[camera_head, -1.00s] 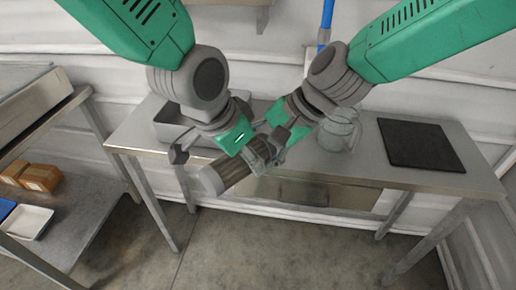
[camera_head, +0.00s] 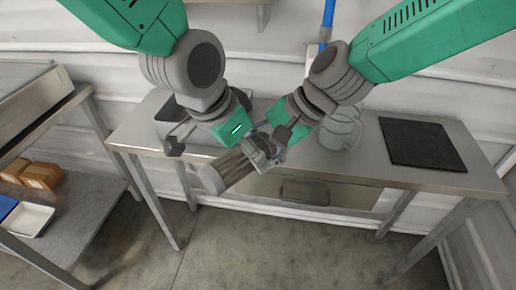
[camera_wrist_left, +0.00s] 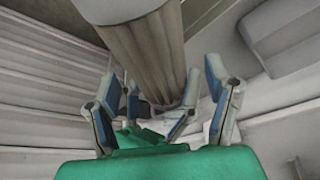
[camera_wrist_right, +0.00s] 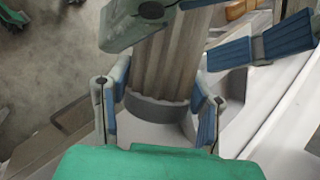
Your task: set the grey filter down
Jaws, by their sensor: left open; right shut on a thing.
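The grey filter (camera_head: 232,163) is a ribbed cylinder with a smooth grey end cap. It is tilted in front of the table, its free end pointing down and left. My right gripper (camera_head: 264,153) is shut on its other end; the right wrist view shows the fingers on both sides of that end of the filter (camera_wrist_right: 165,65). My left gripper (camera_head: 215,148) is open beside the filter. In the left wrist view the filter (camera_wrist_left: 148,45) passes beyond the spread fingers; I cannot tell whether they touch it. The arms partly hide the tabletop.
The metal table (camera_head: 340,165) bears a grey tray (camera_head: 166,128) at left, a clear jar (camera_head: 341,130) and a black mat (camera_head: 420,145) at right. The table's front right is bare.

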